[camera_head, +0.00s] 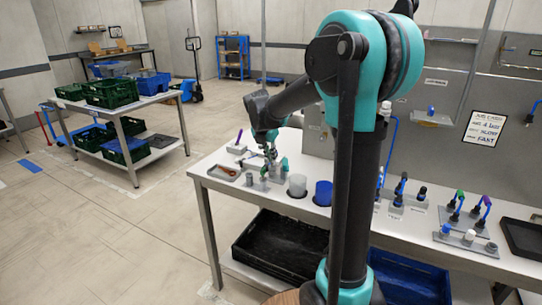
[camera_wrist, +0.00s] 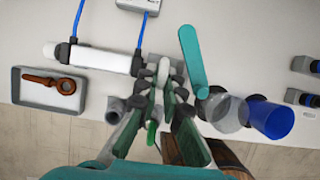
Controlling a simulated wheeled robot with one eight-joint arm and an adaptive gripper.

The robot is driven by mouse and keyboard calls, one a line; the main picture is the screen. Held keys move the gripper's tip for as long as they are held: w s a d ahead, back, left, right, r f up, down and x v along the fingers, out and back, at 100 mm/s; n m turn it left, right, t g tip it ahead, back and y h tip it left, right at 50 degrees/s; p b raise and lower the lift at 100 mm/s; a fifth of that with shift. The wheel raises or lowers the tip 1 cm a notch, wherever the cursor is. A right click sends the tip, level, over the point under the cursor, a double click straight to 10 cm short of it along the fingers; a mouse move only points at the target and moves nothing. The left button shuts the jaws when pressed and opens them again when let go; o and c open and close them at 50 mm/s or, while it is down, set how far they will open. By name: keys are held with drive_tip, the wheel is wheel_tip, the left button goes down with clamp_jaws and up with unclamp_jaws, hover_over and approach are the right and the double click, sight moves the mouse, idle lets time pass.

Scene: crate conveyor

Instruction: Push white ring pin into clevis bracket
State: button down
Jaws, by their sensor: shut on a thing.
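My gripper (camera_wrist: 163,85) is shut on a white piece (camera_wrist: 163,70), which shows between its fingertips in the wrist view. I take it for the white ring pin; its ring is not clearly visible. In the head view my gripper (camera_head: 270,155) is low over the left end of the workbench. Grey fittings (camera_wrist: 117,108) stand just left of the fingers. The clevis bracket cannot be told apart for certain, and the fingers cover part of this area. I cannot tell whether the pin touches anything.
A grey tray (camera_wrist: 20,92) with a rust-brown ringed part (camera_wrist: 66,86) lies left.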

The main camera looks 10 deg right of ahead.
drive_tip(key=shift+f, duration=0.95)
idle(0.8)
drive_tip(key=c, duration=1.6)
unclamp_jaws()
drive_tip(key=shift+o, duration=0.3)
drive_tip(key=o, duration=0.5)
drive_tip(key=shift+r, duration=3)
